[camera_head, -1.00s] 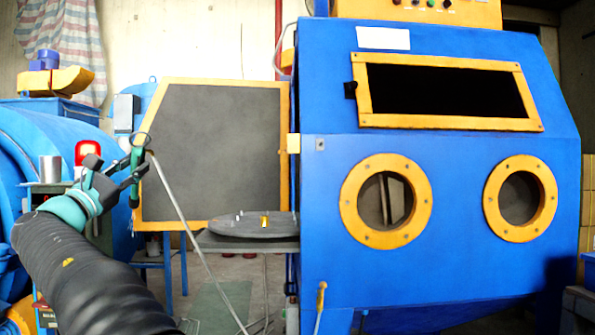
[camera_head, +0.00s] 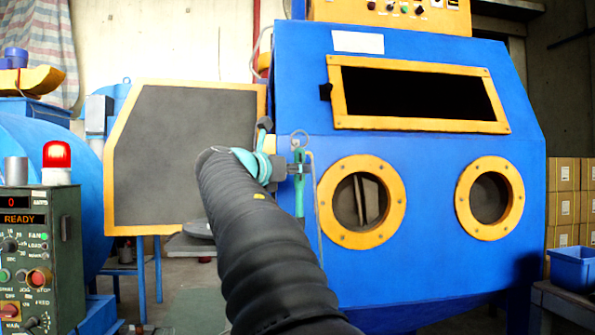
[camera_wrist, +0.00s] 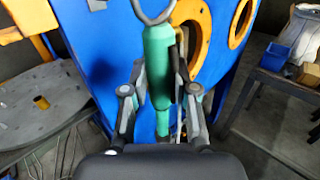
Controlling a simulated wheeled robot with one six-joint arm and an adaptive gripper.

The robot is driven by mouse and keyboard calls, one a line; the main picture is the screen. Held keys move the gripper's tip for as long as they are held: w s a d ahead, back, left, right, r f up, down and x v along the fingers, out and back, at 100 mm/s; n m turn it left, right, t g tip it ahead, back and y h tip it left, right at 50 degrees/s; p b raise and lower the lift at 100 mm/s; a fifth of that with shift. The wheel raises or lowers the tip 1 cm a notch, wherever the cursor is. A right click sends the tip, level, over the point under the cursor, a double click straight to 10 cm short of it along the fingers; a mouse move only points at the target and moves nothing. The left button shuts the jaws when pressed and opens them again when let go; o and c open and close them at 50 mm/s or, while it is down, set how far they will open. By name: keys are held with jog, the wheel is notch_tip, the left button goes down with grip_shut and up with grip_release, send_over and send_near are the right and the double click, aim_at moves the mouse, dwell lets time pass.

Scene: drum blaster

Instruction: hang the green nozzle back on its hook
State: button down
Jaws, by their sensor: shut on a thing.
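The green nozzle (camera_head: 299,188) is upright in my gripper (camera_head: 284,170), in front of the left edge of the blue cabinet's front. It has a metal ring on top, and a thin pale line runs down beside it. In the wrist view the green nozzle (camera_wrist: 159,70) stands between the two fingers of my gripper (camera_wrist: 160,95), which are shut on it. The ring is cut off at the top edge there. I cannot make out the hook in either current view; my arm covers the lower left part of the cabinet front.
The blue cabinet (camera_head: 420,260) has two orange-rimmed ports. Its open door (camera_head: 180,150) stands to the left. A round turntable (camera_wrist: 35,120) with a small yellow piece lies left. A control box (camera_head: 40,250) is at far left. A blue bin (camera_head: 575,268) on a table is at right.

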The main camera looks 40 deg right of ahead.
jog(key=shift+s+d, duration=0.1)
jog(key=shift+d, duration=0.15)
jog(key=w+d+f+p, duration=0.1)
jog(key=w+d+p, duration=0.1)
jog(key=w+d, duration=0.2)
jog(key=shift+w+d+f+p, duration=0.3)
jog(key=shift+w+f+p, duration=0.1)
jog(key=shift+w, duration=1.35)
dwell(0.3)
jog(key=c, duration=0.8)
grip_release()
jog(key=shift+a, duration=0.1)
jog(key=v, duration=1.1)
jog(key=shift+a, duration=0.4)
